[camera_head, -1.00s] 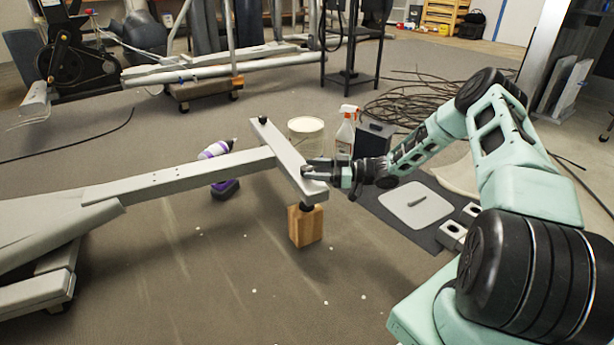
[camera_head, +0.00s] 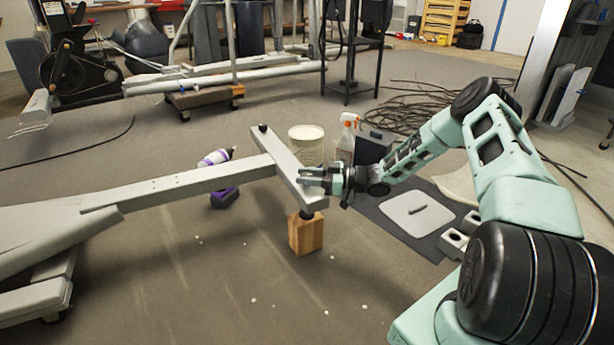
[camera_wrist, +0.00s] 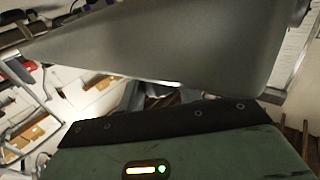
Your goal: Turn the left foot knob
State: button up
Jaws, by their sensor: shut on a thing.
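A pale grey crossbar (camera_head: 283,158) forms the T-end of a long grey beam (camera_head: 190,183). A black knob (camera_head: 263,127) stands on the crossbar's far end. My gripper (camera_head: 308,177) is at the near end, with its fingers low over the top face. It is shut on what appears to be the near-end foot knob, which the fingers hide. Below that end, a black foot (camera_head: 306,214) rests on a wooden block (camera_head: 306,236). In the wrist view, a large grey surface (camera_wrist: 160,45) fills the top and my fingers are mostly hidden behind my gripper's dark edge.
A white bucket (camera_head: 306,146), a spray bottle (camera_head: 346,140) and a dark box (camera_head: 373,146) stand just behind the crossbar. A dark mat (camera_head: 388,215) lies under my arm.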

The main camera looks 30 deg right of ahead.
jog(key=shift+r+p, duration=0.15)
jog(key=shift+p, duration=0.2)
